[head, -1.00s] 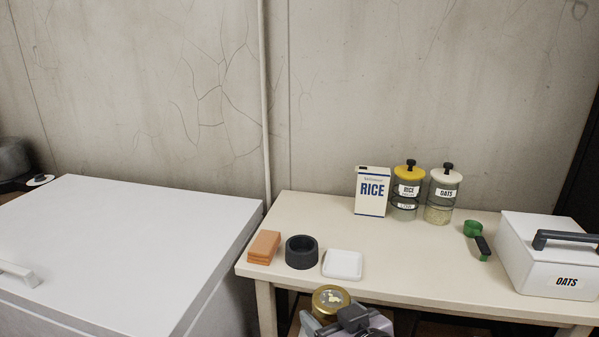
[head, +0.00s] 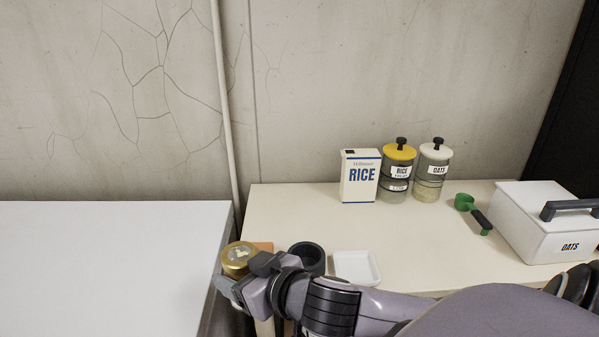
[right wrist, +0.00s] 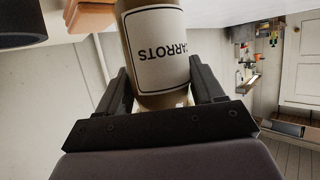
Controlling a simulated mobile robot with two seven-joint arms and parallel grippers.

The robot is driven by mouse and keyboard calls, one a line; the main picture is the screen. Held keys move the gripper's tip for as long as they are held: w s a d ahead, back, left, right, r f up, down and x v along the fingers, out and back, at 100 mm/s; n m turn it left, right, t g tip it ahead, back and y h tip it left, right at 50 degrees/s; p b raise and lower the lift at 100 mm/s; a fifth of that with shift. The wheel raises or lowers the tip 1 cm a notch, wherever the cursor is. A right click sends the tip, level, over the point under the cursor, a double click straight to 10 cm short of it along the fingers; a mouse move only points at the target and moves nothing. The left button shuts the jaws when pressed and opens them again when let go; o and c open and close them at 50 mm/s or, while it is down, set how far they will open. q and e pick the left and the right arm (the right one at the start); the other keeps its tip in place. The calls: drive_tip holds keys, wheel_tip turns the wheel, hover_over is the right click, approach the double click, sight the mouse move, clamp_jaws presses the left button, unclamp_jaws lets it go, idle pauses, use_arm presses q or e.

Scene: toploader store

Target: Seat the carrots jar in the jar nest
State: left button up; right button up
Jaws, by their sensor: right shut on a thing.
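The carrots jar (head: 238,256) has a gold lid, seen from above at the table's front left corner. Its white label reading CARROTS (right wrist: 161,48) shows between the fingers in the right wrist view. My right gripper (head: 232,280) is shut on the jar. The jar nest, a dark round ring (head: 307,256), stands on the table just right of the jar, partly hidden behind my right arm. The ring's dark edge also shows at the upper left of the right wrist view (right wrist: 22,28). My left gripper is not in view.
Orange blocks (head: 264,246) sit between jar and nest, mostly hidden. A white dish (head: 356,267) lies right of the nest. A rice box (head: 360,178), rice jar (head: 397,175) and oats jar (head: 432,173) stand behind. A green scoop (head: 465,203) and oats bin (head: 548,225) are right. A white chest (head: 110,265) is left.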

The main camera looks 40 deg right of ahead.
sight(238, 252)
drive_tip(key=shift+w+d+r+n+y, duration=0.25)
drive_tip(key=shift+w+r+n+y, duration=0.35)
drive_tip(key=shift+w+r, duration=0.25)
drive_tip(key=shift+w+d+r, duration=0.2)
drive_tip(key=shift+w+r, duration=0.05)
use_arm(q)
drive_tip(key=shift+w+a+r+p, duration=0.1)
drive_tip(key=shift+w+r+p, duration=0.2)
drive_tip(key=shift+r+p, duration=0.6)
use_arm(e)
drive_tip(key=d+r+y, duration=0.1)
drive_tip(key=d+r, duration=0.4)
drive_tip(key=d, duration=0.2)
drive_tip(key=s+d+r+n+y, duration=0.1)
drive_tip(key=d+r, duration=0.3)
drive_tip(key=d, duration=0.3)
drive_tip(key=shift+s+d+r+n+g, duration=0.2)
drive_tip(key=shift+r+n+g, duration=0.1)
drive_tip(key=shift+r, duration=0.1)
use_arm(q)
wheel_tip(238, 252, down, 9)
drive_tip(key=b, duration=1)
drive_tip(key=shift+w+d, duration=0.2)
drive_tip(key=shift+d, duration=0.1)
use_arm(e)
wheel_tip(238, 252, down, 10)
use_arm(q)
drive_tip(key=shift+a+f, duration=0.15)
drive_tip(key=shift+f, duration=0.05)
